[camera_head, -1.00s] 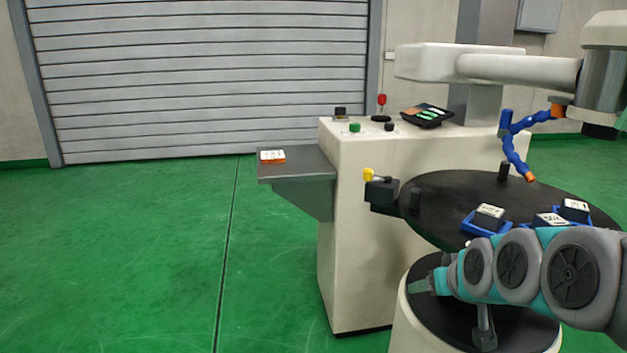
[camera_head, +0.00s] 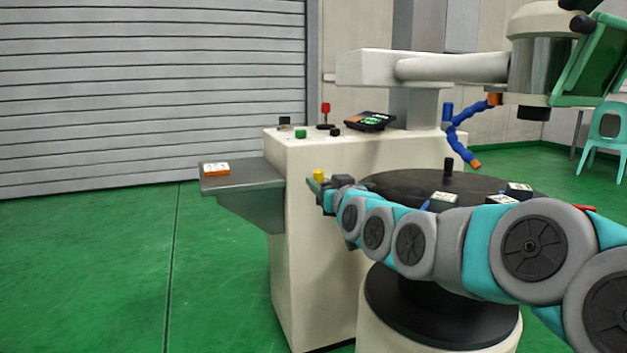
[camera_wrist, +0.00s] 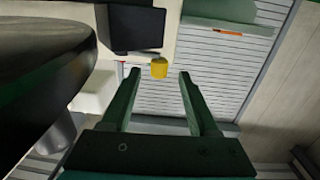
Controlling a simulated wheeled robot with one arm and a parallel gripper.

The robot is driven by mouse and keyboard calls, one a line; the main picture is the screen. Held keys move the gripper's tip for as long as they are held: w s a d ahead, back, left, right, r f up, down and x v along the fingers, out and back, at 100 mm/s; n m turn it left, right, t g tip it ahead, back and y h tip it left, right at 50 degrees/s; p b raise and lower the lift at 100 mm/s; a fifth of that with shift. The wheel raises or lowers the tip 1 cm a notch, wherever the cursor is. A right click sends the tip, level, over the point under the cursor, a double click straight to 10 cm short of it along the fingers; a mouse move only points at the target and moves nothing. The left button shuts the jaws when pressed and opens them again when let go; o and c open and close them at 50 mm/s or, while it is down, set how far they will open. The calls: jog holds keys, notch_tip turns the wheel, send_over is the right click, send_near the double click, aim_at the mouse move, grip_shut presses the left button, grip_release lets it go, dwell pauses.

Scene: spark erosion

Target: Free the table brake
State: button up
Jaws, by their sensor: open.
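The brake's yellow knob (camera_head: 318,175) shows at the left edge of the round black table (camera_head: 425,187) in the head view. In the wrist view the yellow knob (camera_wrist: 159,68) is beside a dark block (camera_wrist: 137,28), ahead of my gripper and between the lines of its fingers. My gripper (camera_wrist: 159,74) is open, with nothing between its green fingers. In the head view its end (camera_head: 318,190) is close to the knob, partly hidden by my arm. Whether a finger touches the knob I cannot tell.
The table's dark rim (camera_wrist: 45,60) fills the left of the wrist view. A grey shelf (camera_head: 243,180) with an orange-and-white box (camera_head: 215,169) juts from the machine's left. A blue jointed hose (camera_head: 458,140) hangs over the table. The green floor at left is clear.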

aim_at(320, 177)
jog(key=shift+w+a+r, duration=0.1)
jog(key=shift+w+r, duration=0.1)
jog(key=shift+w, duration=0.3)
jog(key=x, duration=0.5)
jog(key=shift+w+a+f, duration=0.1)
jog(key=shift+w, duration=0.05)
jog(key=shift+b+x, duration=0.35)
jog(key=shift+x, duration=0.45)
jog(key=shift+c, duration=0.2)
grip_shut()
